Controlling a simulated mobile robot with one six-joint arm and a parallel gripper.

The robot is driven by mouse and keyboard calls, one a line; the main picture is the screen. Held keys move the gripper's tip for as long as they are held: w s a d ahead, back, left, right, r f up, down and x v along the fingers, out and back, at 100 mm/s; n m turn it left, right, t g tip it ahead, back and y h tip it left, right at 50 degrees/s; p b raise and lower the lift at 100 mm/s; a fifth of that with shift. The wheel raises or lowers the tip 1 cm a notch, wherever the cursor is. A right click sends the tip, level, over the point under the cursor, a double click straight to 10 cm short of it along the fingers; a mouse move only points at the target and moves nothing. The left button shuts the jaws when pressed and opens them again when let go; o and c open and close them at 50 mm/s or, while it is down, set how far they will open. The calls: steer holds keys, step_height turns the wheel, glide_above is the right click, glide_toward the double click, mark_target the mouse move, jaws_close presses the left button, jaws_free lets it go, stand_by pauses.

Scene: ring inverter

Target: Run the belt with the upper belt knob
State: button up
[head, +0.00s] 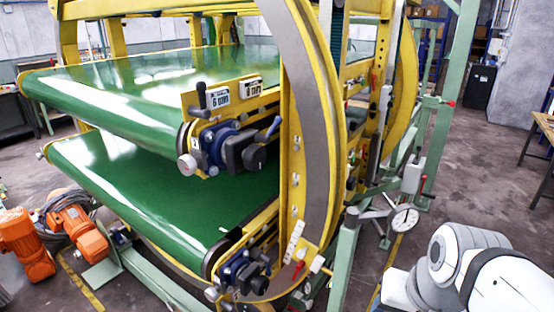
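The upper green belt (120,85) runs across the upper left of the head view, on a yellow frame. At its near right end is a blue drive unit (212,140) with a round black knob (255,157) facing me. Two dark lever handles stand beside it, one at the left (201,94) and one at the right (273,128). Which of these is the upper belt knob I cannot tell for certain. My gripper is not in view; only white and grey links of my arm show at the bottom right.
The lower green belt (150,185) has a similar blue and black unit (240,272) at its end. A large yellow ring (318,100) stands right of the knobs. A dial gauge (404,218) hangs further right. Orange motors (80,235) sit at the lower left.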

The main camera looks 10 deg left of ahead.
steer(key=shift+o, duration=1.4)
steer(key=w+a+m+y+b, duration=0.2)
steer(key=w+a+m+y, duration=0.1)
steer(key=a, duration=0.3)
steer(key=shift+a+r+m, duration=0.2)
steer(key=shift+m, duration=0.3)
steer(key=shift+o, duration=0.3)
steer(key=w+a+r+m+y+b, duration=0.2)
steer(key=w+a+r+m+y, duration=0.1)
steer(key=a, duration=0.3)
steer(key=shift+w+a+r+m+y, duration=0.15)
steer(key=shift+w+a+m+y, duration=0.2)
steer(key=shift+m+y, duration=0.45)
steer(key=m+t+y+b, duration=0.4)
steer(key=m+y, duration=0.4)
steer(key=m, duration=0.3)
glide_toward(260, 158)
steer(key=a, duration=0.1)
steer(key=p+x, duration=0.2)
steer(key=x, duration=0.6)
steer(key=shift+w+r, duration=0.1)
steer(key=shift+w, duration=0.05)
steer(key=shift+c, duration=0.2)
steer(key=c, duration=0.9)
